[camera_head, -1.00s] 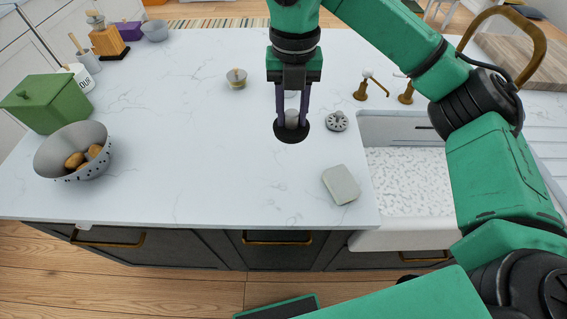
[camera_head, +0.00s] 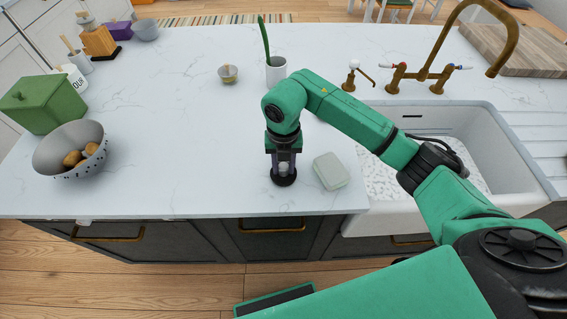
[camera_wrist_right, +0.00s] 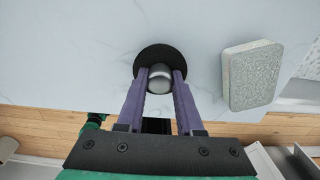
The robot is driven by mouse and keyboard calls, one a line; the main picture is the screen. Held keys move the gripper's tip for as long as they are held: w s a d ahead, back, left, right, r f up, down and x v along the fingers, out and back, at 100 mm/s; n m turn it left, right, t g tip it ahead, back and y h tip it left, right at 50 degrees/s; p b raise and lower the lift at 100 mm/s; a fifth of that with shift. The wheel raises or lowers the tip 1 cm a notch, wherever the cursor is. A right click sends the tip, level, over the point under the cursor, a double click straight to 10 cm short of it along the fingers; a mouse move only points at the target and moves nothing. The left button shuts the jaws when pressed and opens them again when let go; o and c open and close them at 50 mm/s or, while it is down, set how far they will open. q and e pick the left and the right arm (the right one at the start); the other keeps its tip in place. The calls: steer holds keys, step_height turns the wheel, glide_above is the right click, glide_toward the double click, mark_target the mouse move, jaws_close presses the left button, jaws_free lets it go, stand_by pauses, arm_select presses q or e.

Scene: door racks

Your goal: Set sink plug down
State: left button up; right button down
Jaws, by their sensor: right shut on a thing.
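The sink plug is a black disc (camera_head: 284,178) with a light grey knob on top. It is at the front of the white marble counter, left of the sink. My right gripper (camera_head: 283,166) is over it, fingers pointing down and shut on the knob. In the right wrist view the plug (camera_wrist_right: 151,57) shows its dark disc beyond the knob, which sits between the two purple fingers (camera_wrist_right: 160,80). The disc looks close to or on the counter; I cannot tell if it touches. My left gripper is not in view.
A grey-green sponge (camera_head: 331,171) lies just right of the plug. The white sink (camera_head: 480,125) and brass tap (camera_head: 440,75) are further right. A white cup (camera_head: 276,72) with a green handle stands behind. A colander (camera_head: 70,150) is at left; the counter between is clear.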

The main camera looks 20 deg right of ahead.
mark_target(283, 165)
steer(key=shift+f, duration=0.15)
steer(key=c, duration=0.6)
jaws_free()
steer(key=shift+w, duration=0.1)
steer(key=shift+o, duration=0.2)
steer(key=shift+r, duration=0.4)
step_height(283, 165, up, 5)
steer(key=b, duration=0.2)
steer(key=shift+b, duration=0.4)
step_height(283, 165, up, 6)
steer(key=shift+r, duration=0.25)
